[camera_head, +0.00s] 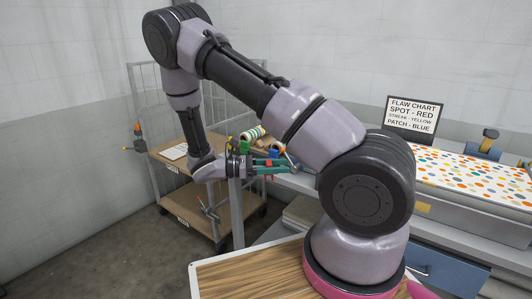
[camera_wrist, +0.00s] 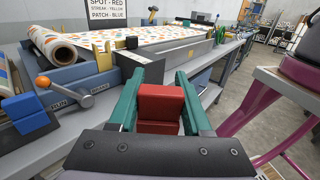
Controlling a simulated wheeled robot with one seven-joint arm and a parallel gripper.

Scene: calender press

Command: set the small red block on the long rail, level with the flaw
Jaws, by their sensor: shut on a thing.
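My gripper (camera_wrist: 157,80) has teal fingers shut on the small red block (camera_wrist: 160,103), which fills the space between them in the wrist view. In the head view my gripper (camera_head: 270,166) is held out near the picture's middle, left of the press. The printed web (camera_wrist: 135,38), white with coloured spots, runs away beyond the block. It also shows at the right of the head view (camera_head: 470,172). A long grey rail (camera_wrist: 190,46) seems to run along the web's near side; the block is apart from it. I cannot single out the flaw among the printed spots.
A flaw chart (camera_head: 412,116) reads spot red, streak yellow, patch blue. In the wrist view a roll (camera_wrist: 53,45) and a lever with an orange knob (camera_wrist: 43,82) stand at left, with a dark box (camera_wrist: 140,68) ahead. A shelved cart (camera_head: 185,190) stands at left in the head view.

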